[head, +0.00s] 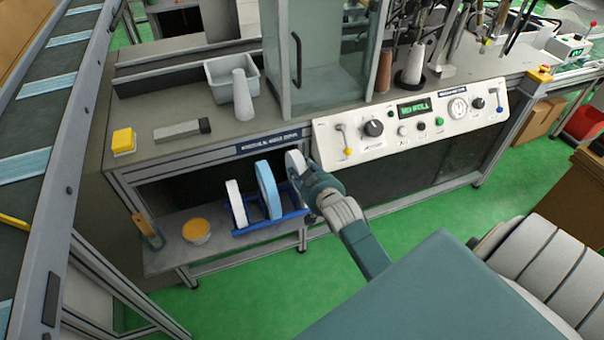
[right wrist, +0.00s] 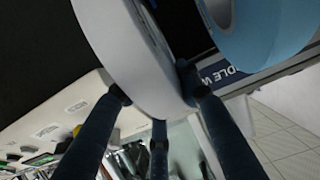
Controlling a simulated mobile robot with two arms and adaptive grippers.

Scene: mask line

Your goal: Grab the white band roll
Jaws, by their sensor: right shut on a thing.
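A white band roll (head: 294,162) stands upright at the right end of a blue rack (head: 274,226) on the low shelf. My right gripper (head: 308,190) is at this roll and partly covers it. In the right wrist view, the fingers of the right gripper (right wrist: 158,95) are shut on the rim of the white roll (right wrist: 122,50). A blue roll (head: 268,189) stands in the middle of the rack; it also shows close by in the right wrist view (right wrist: 268,38). Another white roll (head: 236,204) stands at the rack's left end. My left gripper is not in view.
The bench top (head: 165,150) overhangs the shelf (head: 170,255), with a control panel (head: 415,120) at its front. A bowl with orange contents (head: 196,231) and an orange-handled tool (head: 147,231) are left of the rack. A conveyor (head: 60,120) runs along the left. Green floor is free in front.

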